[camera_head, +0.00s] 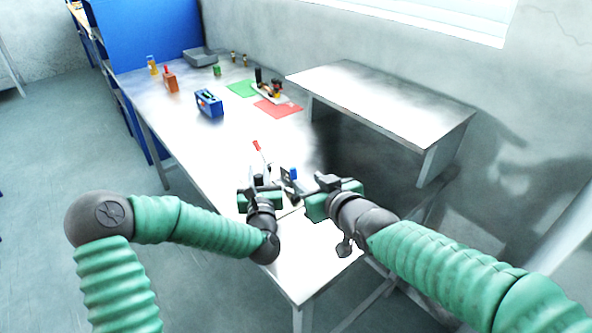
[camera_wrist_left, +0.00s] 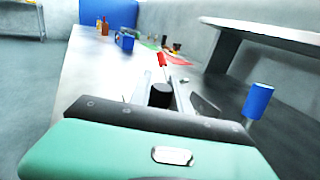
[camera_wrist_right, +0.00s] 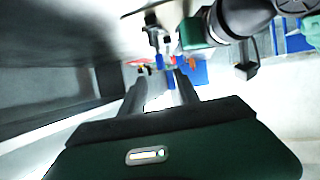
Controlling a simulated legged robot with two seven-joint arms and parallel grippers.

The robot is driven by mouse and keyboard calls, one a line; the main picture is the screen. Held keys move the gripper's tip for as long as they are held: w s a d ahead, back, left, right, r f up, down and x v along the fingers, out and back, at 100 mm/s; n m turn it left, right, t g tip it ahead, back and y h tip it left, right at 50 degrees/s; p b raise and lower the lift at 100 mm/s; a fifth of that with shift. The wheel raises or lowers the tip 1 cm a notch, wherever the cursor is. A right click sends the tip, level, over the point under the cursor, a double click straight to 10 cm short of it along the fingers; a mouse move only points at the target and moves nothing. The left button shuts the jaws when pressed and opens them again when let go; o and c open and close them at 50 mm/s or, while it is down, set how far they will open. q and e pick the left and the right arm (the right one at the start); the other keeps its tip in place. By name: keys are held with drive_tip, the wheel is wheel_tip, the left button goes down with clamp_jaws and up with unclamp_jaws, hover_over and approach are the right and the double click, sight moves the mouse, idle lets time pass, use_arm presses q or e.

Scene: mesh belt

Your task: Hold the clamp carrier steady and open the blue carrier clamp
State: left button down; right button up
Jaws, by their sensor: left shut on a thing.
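The blue carrier clamp shows its blue handle (camera_head: 294,173) between my two grippers in the head view. The handle stands upright at the right of the left wrist view (camera_wrist_left: 258,100). A clamp with a red handle (camera_head: 257,146) stands beyond my left gripper. My left gripper (camera_head: 262,180) is shut on part of the clamp carrier, which is mostly hidden behind the grippers. My right gripper (camera_head: 318,182) is open, just right of the blue handle. In the right wrist view its fingers are apart, with a blue piece (camera_wrist_right: 171,78) near the tips.
A raised shelf (camera_head: 380,95) stands at the right. The middle of the table is clear.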

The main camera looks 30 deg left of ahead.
sight(295, 173)
drive_tip(key=x, duration=1.1)
clamp_jaws()
drive_tip(key=shift+s, duration=0.1)
idle(0.9)
